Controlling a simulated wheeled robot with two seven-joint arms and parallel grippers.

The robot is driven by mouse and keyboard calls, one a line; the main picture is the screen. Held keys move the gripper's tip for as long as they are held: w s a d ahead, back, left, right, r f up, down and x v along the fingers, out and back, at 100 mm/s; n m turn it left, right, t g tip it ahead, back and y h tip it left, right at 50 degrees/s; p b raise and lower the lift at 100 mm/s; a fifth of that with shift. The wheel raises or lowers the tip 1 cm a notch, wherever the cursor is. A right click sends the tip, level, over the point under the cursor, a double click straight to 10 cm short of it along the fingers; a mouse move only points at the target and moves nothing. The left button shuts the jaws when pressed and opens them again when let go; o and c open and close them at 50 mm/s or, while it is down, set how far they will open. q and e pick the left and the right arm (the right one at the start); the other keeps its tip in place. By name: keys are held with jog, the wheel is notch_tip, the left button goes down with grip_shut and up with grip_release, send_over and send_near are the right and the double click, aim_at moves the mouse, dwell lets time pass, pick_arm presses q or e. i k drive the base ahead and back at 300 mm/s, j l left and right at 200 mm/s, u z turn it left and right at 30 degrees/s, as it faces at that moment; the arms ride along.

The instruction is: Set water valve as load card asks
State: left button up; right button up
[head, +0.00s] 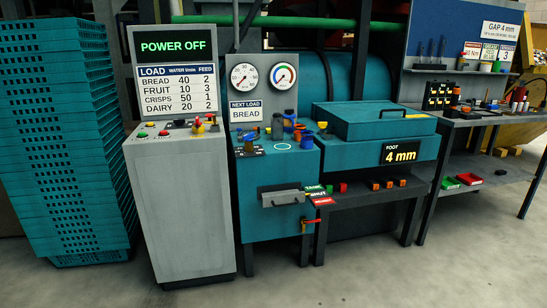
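The load card (250,111) on the grey panel reads NEXT LOAD BREAD. The load table (178,88) lists water l/min and feed; its BREAD row reads 40 and 2. A white dial gauge (244,77) with a red needle and a gauge with a coloured ring (284,76) sit above the card; their exact readings are too small to tell. A red handle (312,221) is low at the cabinet's right side. No label shows which of these is the water valve. Neither gripper is in view.
The control console (185,215) shows POWER OFF and has buttons and a red-yellow lever. Stacked teal crates (65,140) stand left. A teal box unit (375,124) with a 4 mm display and a workbench (480,118) stand right. The front floor is clear.

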aim_at(248, 137)
jog(key=i, duration=0.8)
jog(key=i+l+u, duration=0.15)
jog(key=i, duration=0.65)
